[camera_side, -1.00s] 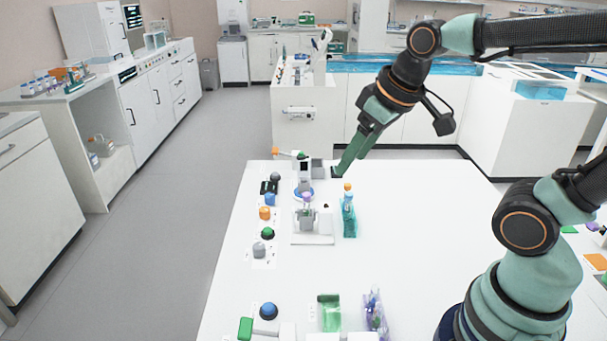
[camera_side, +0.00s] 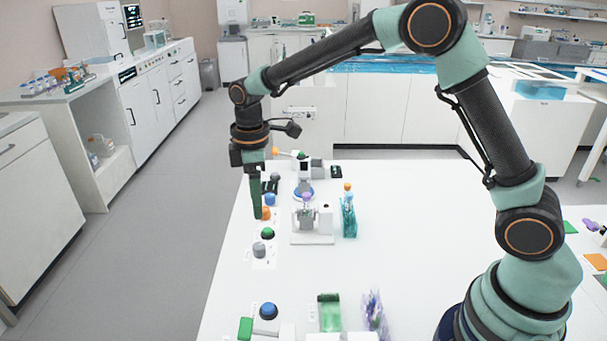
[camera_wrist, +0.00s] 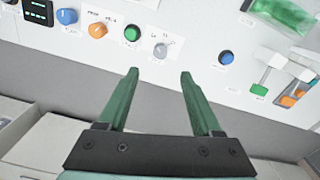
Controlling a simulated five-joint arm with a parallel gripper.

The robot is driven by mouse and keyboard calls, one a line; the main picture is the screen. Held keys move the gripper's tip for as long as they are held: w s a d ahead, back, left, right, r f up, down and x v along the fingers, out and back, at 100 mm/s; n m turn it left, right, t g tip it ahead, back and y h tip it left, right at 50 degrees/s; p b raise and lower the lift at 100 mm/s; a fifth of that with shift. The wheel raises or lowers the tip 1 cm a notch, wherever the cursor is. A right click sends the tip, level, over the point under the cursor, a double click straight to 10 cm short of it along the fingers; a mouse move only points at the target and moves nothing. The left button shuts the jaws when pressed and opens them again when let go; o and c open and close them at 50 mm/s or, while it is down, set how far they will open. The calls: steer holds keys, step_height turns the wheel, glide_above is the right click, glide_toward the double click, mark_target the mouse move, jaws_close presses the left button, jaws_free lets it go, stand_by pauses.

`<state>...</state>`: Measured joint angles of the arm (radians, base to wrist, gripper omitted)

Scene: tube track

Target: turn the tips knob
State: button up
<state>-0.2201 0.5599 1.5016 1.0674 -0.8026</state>
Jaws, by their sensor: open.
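A row of knobs and buttons runs along the bench's left edge in the side view: blue knob (camera_side: 270,199), orange knob (camera_side: 266,212), green button (camera_side: 267,233) and grey knob (camera_side: 259,250). Their labels are too small to read, so I cannot tell which is the tips knob. In the wrist view the blue knob (camera_wrist: 67,16), orange knob (camera_wrist: 97,30), green button (camera_wrist: 132,33) and grey knob (camera_wrist: 161,50) lie beyond the fingertips. My gripper (camera_side: 257,216) points down near the orange knob, partly covering it. In the wrist view my gripper (camera_wrist: 160,73) is open and empty.
A blue button (camera_side: 268,311) and green block (camera_side: 245,328) are at the near edge. A white device (camera_side: 312,238) and teal bottle (camera_side: 349,220) stand right of the row. The bench's right middle is clear. Floor lies left of the bench edge.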

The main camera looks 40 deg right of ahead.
mark_target(259, 246)
steer(key=f, duration=1.3)
steer(key=shift+w+a, duration=0.1)
steer(key=shift+a, duration=0.1)
steer(key=shift+r, duration=0.1)
jaws_close()
